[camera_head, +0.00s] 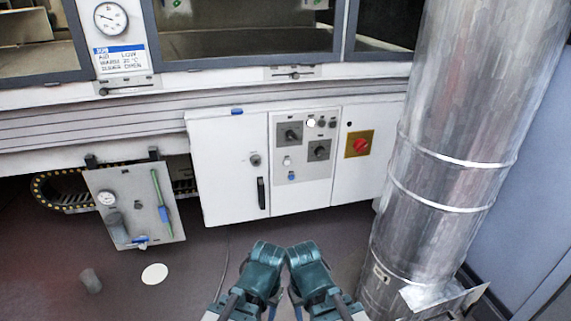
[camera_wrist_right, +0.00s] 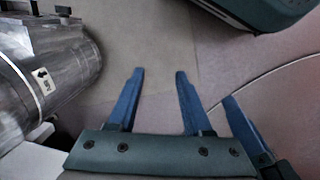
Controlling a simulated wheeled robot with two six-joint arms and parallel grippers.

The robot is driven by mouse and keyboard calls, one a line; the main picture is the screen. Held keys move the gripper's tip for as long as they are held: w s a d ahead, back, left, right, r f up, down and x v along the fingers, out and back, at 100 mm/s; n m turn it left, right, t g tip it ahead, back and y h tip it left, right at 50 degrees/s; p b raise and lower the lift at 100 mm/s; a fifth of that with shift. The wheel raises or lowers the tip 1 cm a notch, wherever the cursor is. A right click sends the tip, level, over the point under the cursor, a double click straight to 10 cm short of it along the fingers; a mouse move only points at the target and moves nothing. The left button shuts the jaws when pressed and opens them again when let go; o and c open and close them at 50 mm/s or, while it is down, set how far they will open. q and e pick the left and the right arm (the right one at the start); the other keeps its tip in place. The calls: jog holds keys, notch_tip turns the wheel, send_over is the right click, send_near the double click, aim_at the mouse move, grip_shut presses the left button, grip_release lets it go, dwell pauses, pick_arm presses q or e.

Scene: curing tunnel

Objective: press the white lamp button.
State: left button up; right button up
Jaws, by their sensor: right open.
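The white lamp button (camera_head: 311,122) is a small bright round cap near the top of the control panel (camera_head: 303,195), in the head view.
Two dark rotary knobs (camera_head: 290,133) and a red knob on a yellow plate (camera_head: 361,146) are near the button. A large metal duct (camera_head: 440,150) stands at right. A gauge board (camera_head: 133,205) hangs at left. The floor (camera_head: 200,285) before the cabinet is mostly clear.

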jog(key=shift+c, duration=0.3)
grip_shut()
dwell(1.4)
